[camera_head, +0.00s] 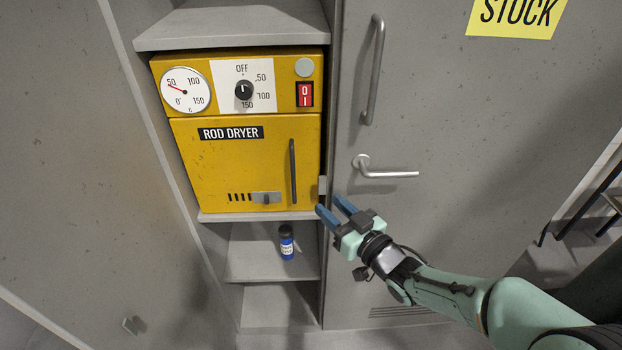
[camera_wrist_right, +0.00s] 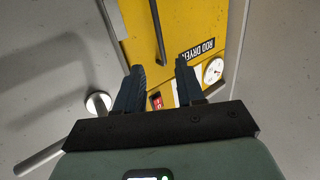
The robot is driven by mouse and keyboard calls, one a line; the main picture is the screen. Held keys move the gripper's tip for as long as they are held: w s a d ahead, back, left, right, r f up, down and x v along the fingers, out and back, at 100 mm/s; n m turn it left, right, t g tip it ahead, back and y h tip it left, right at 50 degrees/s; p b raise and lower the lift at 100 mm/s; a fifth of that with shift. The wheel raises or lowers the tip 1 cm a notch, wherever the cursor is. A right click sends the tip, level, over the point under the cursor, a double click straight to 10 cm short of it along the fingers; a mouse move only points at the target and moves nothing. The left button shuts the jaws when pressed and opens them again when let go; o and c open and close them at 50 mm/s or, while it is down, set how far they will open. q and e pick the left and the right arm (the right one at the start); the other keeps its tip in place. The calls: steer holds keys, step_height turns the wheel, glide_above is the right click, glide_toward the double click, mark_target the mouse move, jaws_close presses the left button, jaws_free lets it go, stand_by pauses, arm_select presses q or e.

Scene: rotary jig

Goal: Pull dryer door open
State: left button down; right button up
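The yellow rod dryer (camera_head: 190,120) stands on a shelf in a grey cabinet. Its door (camera_head: 225,165) looks closed and carries a dark vertical handle (camera_head: 293,171) near its right edge. My right gripper (camera_head: 330,207) is open and empty, with blue fingers, just right of and below the handle in the head view. In the right wrist view the fingers (camera_wrist_right: 158,85) point toward the yellow door (camera_wrist_right: 140,25), and the handle (camera_wrist_right: 157,32) shows beyond them, apart from them. My left gripper is in neither view.
A grey locker door with a lever handle (camera_head: 385,170) and a long bar handle (camera_head: 373,70) stands right of the dryer. A small blue bottle (camera_head: 287,243) stands on the shelf below. The space in front of the dryer door looks clear.

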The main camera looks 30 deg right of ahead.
mark_target(294, 169)
steer(key=w, duration=0.4)
steer(key=w+p, duration=0.1)
steer(key=w, duration=0.3)
steer(key=w+p, duration=0.1)
steer(key=w, duration=0.4)
steer(key=shift+w+a+r, duration=0.1)
steer(key=shift+a+r, duration=0.1)
steer(key=shift+r, duration=0.15)
jaws_close()
